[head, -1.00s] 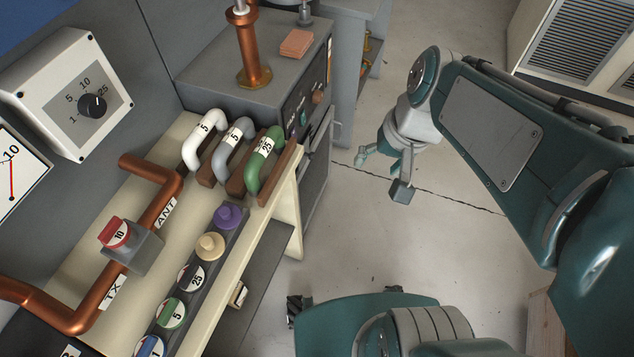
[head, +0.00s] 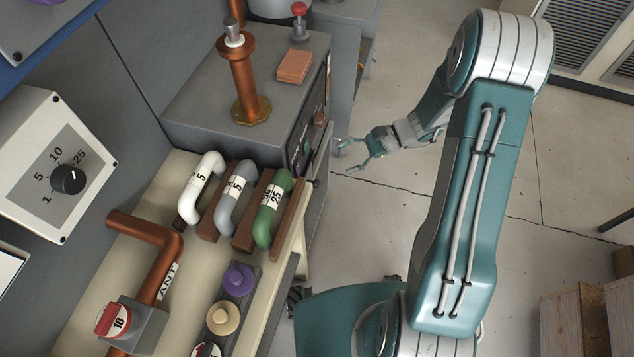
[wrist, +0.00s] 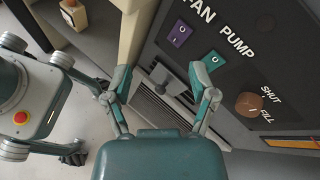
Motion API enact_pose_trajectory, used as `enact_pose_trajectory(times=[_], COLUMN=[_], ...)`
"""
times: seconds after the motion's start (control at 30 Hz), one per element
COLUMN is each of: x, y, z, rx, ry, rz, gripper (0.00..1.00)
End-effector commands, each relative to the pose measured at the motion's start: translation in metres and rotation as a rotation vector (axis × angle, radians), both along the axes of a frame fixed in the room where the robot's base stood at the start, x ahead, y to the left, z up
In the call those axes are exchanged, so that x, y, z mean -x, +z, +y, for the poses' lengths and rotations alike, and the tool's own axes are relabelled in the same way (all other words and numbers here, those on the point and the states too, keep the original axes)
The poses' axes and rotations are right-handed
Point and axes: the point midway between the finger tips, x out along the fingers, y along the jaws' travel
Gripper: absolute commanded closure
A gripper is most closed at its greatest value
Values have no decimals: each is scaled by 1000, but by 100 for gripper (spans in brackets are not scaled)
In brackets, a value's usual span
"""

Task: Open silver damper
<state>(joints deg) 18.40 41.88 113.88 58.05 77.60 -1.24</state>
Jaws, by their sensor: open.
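A silver-grey slatted piece (wrist: 158,108), which looks like the damper, is low on the cabinet front in the wrist view, below the panel. A darker flap or bar crosses its right side; I cannot tell its exact position. My gripper (head: 348,156) is open and empty, its fingers pointing left towards the cabinet front in the head view. In the wrist view my gripper (wrist: 162,88) has its fingers spread either side of the slatted piece, apart from it as far as I can see. The head view does not show the damper clearly.
The dark panel (wrist: 235,70) carries a purple switch (wrist: 179,34), a green switch (wrist: 212,60) and a brown SHUT/FILL knob (wrist: 249,104). The grey cabinet (head: 205,95) adjoins a cream bench with white, grey and green handles. Open floor (head: 400,215) lies to the right.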

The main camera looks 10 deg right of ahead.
Motion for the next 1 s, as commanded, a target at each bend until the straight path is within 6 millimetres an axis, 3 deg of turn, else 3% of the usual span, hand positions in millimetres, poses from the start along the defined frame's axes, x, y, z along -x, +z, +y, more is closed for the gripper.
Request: enact_pose_trajectory(times=[0.03, 0.27, 0.5, 0.6, 0.83, 1.0], x=[-3, -17, -16, -13, -12, -19], y=[-18, -86, -160, -183, -201, -201], z=[-3, -14, -25, -29, -29, -8], rx=[-43, -224, -391, -437, -474, -473], ry=[-41, -240, -453, -519, -576, -570], rz=[40, 179, 297, 329, 351, 352], gripper=[26, 26, 26, 26, 26, 26])
